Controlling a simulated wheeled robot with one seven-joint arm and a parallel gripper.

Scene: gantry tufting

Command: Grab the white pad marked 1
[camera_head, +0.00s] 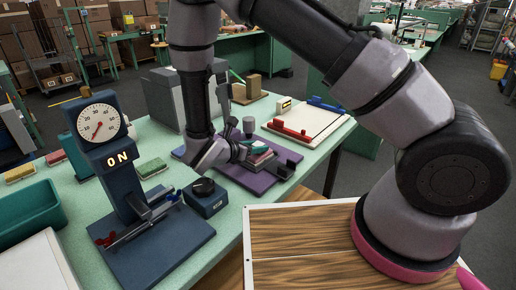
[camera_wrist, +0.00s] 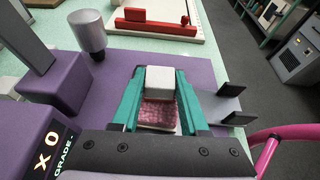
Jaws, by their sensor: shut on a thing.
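My gripper (camera_head: 256,149) is over the purple machine base (camera_head: 241,177) on the bench. In the wrist view my gripper (camera_wrist: 160,80) has its teal fingers closed on the sides of a white pad (camera_wrist: 160,81). The number on the pad is not readable. A pink, speckled tufted piece (camera_wrist: 158,112) shows just below the white pad, between the fingers; I cannot tell whether it touches the pad. In the head view, the fingers and arm partly hide what is held.
A grey cylinder (camera_wrist: 88,31) and a panel reading "X O" and "GRADE" (camera_wrist: 52,150) stand left of my gripper. Two black prongs (camera_wrist: 231,97) are at right. A white board with a red bar (camera_head: 290,131) lies behind. A dial stand (camera_head: 103,130) is at left.

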